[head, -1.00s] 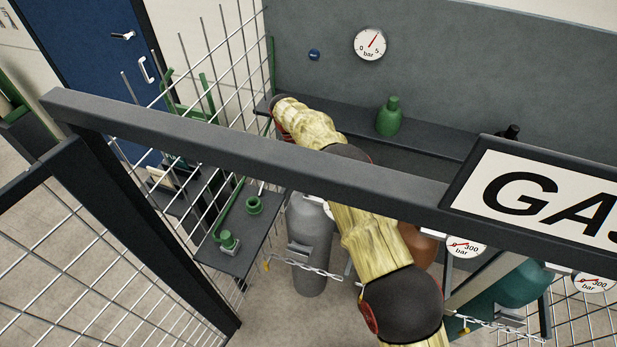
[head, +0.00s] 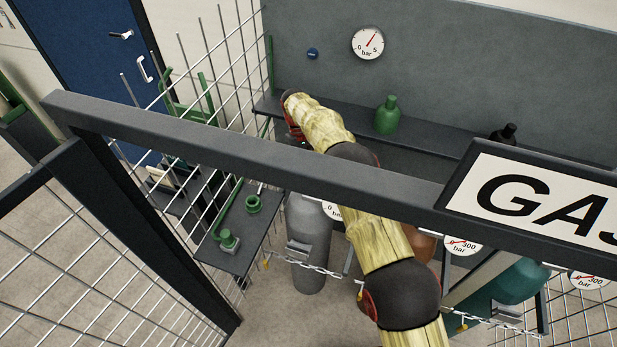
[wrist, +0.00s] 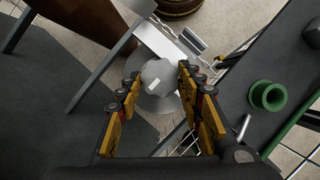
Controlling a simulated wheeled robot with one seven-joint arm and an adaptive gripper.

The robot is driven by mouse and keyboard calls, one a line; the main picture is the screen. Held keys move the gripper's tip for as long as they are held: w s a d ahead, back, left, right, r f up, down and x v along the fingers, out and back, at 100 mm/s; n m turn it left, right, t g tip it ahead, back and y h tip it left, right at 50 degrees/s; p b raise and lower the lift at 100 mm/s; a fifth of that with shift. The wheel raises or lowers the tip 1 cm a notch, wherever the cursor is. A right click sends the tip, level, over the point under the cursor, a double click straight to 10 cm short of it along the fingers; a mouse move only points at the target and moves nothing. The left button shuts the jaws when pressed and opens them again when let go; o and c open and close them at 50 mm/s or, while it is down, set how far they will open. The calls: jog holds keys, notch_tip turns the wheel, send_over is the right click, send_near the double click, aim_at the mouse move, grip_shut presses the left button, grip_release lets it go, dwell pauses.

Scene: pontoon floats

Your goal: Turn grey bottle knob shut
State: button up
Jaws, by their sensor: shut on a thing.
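The grey gas bottle (head: 311,250) stands upright behind the gate beam in the head view, its top hidden by the beam and my arm. In the wrist view its round grey knob (wrist: 158,74), with a pale mark on its face, sits between my fingers. My gripper (wrist: 160,79) is shut on this knob, one finger on each side. In the head view only the wrist end of my arm shows above the beam; the fingers are hidden.
A side shelf (head: 232,250) with green fittings is left of the bottle. A green bottle (head: 386,115) stands on the back shelf. A chain (head: 320,269) crosses the bottle.

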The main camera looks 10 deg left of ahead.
jog(key=o, duration=1.1)
jog(key=shift+o, duration=0.2)
jog(key=v, duration=0.7)
jog(key=shift+r, duration=0.2)
